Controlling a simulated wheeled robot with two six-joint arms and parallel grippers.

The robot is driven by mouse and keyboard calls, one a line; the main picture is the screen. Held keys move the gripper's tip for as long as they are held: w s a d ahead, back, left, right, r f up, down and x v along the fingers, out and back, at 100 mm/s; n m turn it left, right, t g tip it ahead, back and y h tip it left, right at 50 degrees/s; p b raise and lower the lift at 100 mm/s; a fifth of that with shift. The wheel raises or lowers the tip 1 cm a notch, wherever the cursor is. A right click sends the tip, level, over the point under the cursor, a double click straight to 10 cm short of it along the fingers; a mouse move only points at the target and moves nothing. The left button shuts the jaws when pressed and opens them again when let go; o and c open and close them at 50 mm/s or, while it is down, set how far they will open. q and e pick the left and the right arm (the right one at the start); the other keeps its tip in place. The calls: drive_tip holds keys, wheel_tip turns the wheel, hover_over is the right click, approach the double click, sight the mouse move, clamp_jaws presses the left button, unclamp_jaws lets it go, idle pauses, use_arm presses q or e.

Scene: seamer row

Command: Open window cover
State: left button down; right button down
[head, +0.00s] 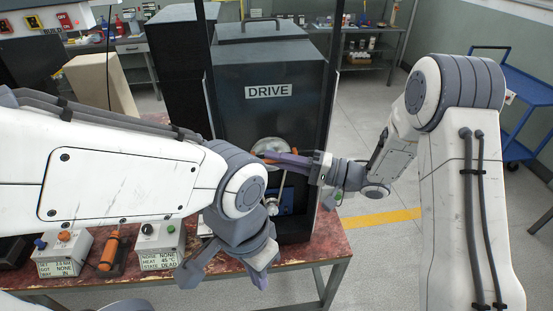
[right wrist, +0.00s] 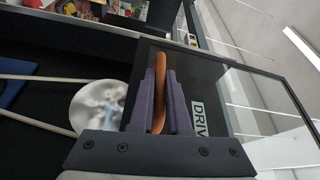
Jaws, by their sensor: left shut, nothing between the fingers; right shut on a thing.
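The dark cabinet labelled DRIVE (head: 268,72) stands on the bench. A shiny round disc (head: 271,145), perhaps the window cover, sits on its front; it also shows in the right wrist view (right wrist: 97,107). My right gripper (head: 268,155) is at the disc, shut on an orange bar (right wrist: 159,92) that lies lengthwise between its fingers. How the bar joins the disc is hidden. My left gripper (head: 259,279) is shut and empty, low in front of the cabinet near the bench's front edge.
On the red-topped bench (head: 325,240), a button box (head: 64,251), an orange-handled tool (head: 112,251) and a second box (head: 160,244) stand left of my left gripper. A blue cart (head: 520,115) is at the far right. Open floor lies right of the bench.

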drive_tip(key=shift+r, duration=0.1)
drive_tip(key=c, duration=0.9)
unclamp_jaws()
drive_tip(key=d+b, duration=0.1)
drive_tip(key=d, duration=0.2)
drive_tip(key=s+d+b, duration=0.1)
drive_tip(key=d, duration=0.3)
drive_tip(key=d+f+b, duration=0.1)
drive_tip(key=d, duration=0.2)
drive_tip(key=shift+s+d, duration=0.2)
drive_tip(key=shift+s, duration=0.2)
